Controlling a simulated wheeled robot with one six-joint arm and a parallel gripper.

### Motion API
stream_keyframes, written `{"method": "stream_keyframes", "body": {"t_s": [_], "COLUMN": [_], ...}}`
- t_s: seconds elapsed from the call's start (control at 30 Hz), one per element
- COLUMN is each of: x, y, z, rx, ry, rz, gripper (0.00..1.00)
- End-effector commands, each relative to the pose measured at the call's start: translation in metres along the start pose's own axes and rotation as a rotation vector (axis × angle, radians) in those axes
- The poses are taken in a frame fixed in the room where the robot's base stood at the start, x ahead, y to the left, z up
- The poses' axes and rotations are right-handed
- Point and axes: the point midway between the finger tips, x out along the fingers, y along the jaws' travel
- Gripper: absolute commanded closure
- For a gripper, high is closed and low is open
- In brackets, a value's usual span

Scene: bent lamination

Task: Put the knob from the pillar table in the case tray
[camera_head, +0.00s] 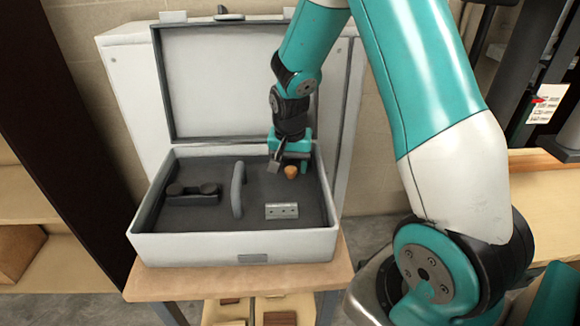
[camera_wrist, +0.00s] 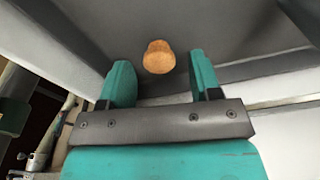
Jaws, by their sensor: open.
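The knob (camera_head: 291,172) is small, round and orange-brown. It is in the case tray (camera_head: 230,247), on the dark floor near the back right. In the wrist view the knob (camera_wrist: 159,57) lies beyond and between the spread fingertips, with a gap to each finger. My gripper (camera_head: 286,168) is open and reaches down into the tray right beside the knob. In the wrist view my gripper (camera_wrist: 160,75) has nothing between its fingers. I cannot tell the pillar table for sure.
The case lid (camera_head: 240,85) stands open behind the tray. The tray also holds a dark double-ended part (camera_head: 192,190), a grey handle (camera_head: 238,190) and a light metal hinge plate (camera_head: 282,211). A wooden table (camera_head: 240,280) bears the case.

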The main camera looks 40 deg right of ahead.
Motion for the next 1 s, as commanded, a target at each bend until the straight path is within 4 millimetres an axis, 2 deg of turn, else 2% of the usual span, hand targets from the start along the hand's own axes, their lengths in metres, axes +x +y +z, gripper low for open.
{"method": "stream_keyframes", "body": {"t_s": [0.2, 0.4, 0.57, 0.63, 0.67, 0.77, 0.8, 0.87, 0.9, 1.0], "x": [-0.048, -0.088, -0.105, -0.114, -0.119, -0.143, -0.155, -0.170, -0.179, -0.196], "y": [0.000, 0.000, 0.000, -0.004, -0.008, -0.026, -0.031, -0.035, -0.033, -0.022], "z": [-0.001, -0.001, 0.000, 0.009, 0.018, 0.071, 0.101, 0.147, 0.178, 0.241], "rx": [0.000, 0.000, -0.003, -0.043, -0.084, -0.329, -0.461, -0.671, -0.806, -1.095], "ry": [0.007, 0.005, 0.002, -0.004, -0.009, -0.038, -0.053, -0.076, -0.089, -0.113], "rz": [-0.004, -0.004, -0.003, -0.017, -0.031, -0.114, -0.159, -0.230, -0.276, -0.377], "gripper": [0.42, 0.42, 0.42, 0.42, 0.42, 0.42, 0.42, 0.42, 0.42, 0.42]}}
